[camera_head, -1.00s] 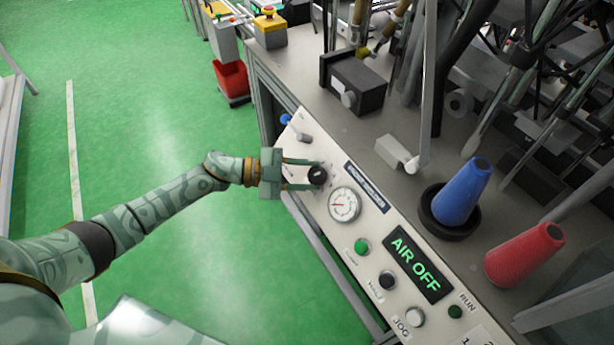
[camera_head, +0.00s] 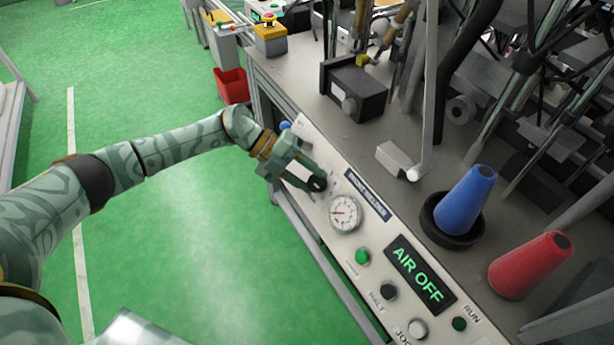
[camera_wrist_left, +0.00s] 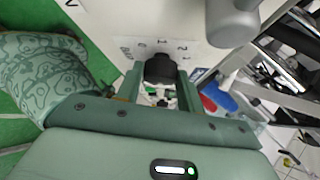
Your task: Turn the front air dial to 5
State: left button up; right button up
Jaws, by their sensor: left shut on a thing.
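The front air dial (camera_head: 318,184) is a black knob on the pale sloped control panel, next to a round gauge (camera_head: 345,213). My left gripper (camera_head: 314,178) is shut on the dial, with one finger on each side of it. In the left wrist view the black dial (camera_wrist_left: 160,68) sits between the two green fingers, and several small numbers show on the panel around it. I cannot read clearly which number the dial points to. My right gripper is not in view.
The display (camera_head: 420,274) reads AIR OFF. A green button (camera_head: 363,256), a HALT button (camera_head: 388,291) and a JOG button (camera_head: 417,328) lie along the panel. Open green floor lies left.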

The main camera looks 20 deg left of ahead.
pick_arm(q)
jog(key=shift+m+y, duration=0.3)
jog(key=shift+m, duration=0.2)
dwell(0.3)
jog(key=o, duration=1)
jog(key=shift+d, duration=0.1)
jog(key=p+v, duration=0.1)
jog(key=v, duration=1.5)
jog(key=shift+w+r+p, duration=0.25)
jog(key=shift+w+p, duration=0.05)
jog(key=shift+p, duration=0.1)
jog(key=shift+w, duration=0.1)
